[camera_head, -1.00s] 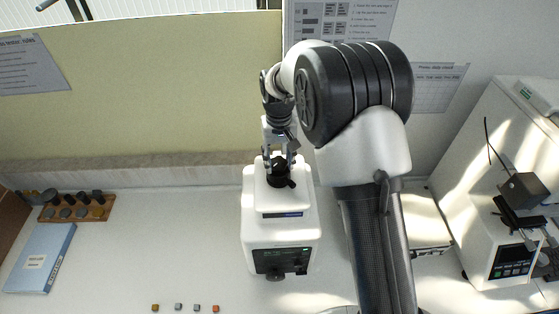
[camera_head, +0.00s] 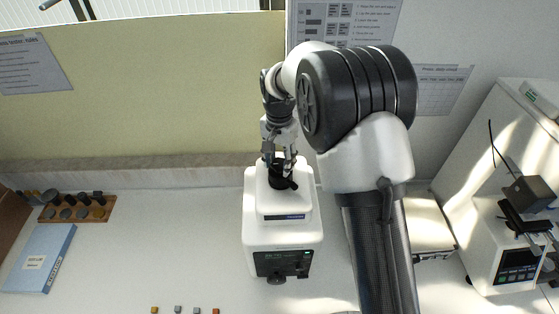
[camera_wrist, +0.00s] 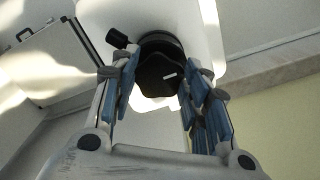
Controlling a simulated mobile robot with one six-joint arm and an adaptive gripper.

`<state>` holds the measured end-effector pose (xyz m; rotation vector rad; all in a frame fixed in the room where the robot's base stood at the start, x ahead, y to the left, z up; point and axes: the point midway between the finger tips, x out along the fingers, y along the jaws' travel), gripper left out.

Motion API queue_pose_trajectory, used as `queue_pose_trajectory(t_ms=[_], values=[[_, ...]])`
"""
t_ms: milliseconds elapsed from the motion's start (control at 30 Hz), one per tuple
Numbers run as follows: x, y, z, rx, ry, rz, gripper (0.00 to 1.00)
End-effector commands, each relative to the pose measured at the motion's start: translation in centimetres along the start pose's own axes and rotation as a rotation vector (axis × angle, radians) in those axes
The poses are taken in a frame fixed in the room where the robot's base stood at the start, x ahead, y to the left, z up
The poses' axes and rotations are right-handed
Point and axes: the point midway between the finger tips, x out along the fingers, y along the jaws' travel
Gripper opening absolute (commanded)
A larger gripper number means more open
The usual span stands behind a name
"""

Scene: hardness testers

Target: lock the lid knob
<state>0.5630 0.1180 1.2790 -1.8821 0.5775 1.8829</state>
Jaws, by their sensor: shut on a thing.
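The white machine (camera_head: 283,236) stands on the bench with a black lid knob (camera_head: 279,181) on its top. My gripper (camera_head: 279,163) points down over the machine, with its fingers on either side of the knob. In the wrist view the knob (camera_wrist: 157,76) is round and black with a short white mark, and it sits between the blue-padded fingertips of my gripper (camera_wrist: 160,82). A small black side handle (camera_wrist: 118,38) sticks out beside the knob. The fingers partly hide the knob in the head view.
A wooden block with dark cylinders (camera_head: 76,208) and a blue book (camera_head: 40,258) lie at left. Several small cubes (camera_head: 178,310) lie at the front. Another tester (camera_head: 515,225) stands at right, and a case (camera_head: 425,222) lies behind my arm.

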Motion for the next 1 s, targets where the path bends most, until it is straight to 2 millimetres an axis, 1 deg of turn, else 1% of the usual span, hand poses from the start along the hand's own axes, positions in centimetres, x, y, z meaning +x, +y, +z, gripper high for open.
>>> queue_pose_trajectory(t_ms=[233, 600, 633, 900, 933, 1000], values=[[-0.08, -0.07, -0.06, 0.041, 0.002, -0.002, 0.19], [-0.08, -0.07, -0.06, 0.045, 0.001, -0.002, 0.19], [-0.08, -0.07, -0.06, 0.045, 0.001, -0.002, 0.43], [-0.04, -0.05, -0.03, 0.044, 0.001, -0.001, 0.61], [-0.04, -0.05, -0.03, 0.044, 0.001, -0.001, 0.63], [-0.03, -0.05, -0.02, 0.043, 0.000, -0.001, 0.63]])
